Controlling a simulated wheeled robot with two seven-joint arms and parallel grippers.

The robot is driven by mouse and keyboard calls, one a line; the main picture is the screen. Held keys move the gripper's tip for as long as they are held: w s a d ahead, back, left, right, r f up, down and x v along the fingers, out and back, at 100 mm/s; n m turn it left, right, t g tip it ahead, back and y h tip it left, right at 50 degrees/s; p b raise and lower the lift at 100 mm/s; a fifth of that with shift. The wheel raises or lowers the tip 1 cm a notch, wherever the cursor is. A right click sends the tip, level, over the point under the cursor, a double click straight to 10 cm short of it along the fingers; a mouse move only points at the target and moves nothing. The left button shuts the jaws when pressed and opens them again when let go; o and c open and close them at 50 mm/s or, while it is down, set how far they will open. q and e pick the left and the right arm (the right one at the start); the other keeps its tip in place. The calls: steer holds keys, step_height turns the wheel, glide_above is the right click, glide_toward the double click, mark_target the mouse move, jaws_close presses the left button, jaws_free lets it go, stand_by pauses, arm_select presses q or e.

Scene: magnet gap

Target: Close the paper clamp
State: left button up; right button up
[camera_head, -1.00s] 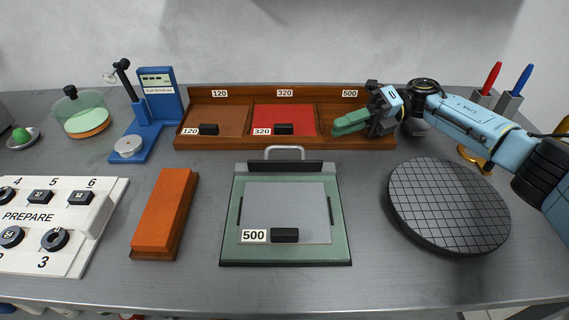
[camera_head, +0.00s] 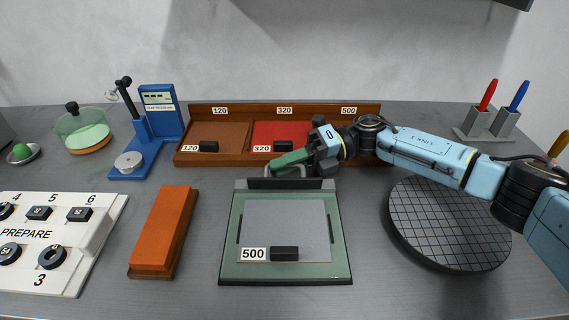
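The paper clamp is a dark bar (camera_head: 285,183) across the top edge of the green board (camera_head: 231,235), with a silver loop handle behind it. The bar looks raised at the board's far edge. A grey sheet (camera_head: 284,222) labelled 500 with a black block (camera_head: 284,253) lies on the board. My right gripper (camera_head: 288,162) reaches in from the right, with its green fingers just behind the bar at the handle. The fingers partly cover the handle, and I cannot tell whether they touch it or how far apart they are. My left gripper is not in view.
A wooden tray (camera_head: 368,111) with compartments 120, 320 and 500 stands close behind my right gripper. A round gridded plate (camera_head: 450,225) lies right of the board. An orange block (camera_head: 163,228) and a white button panel (camera_head: 48,240) lie left.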

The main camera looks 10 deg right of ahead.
jaws_close()
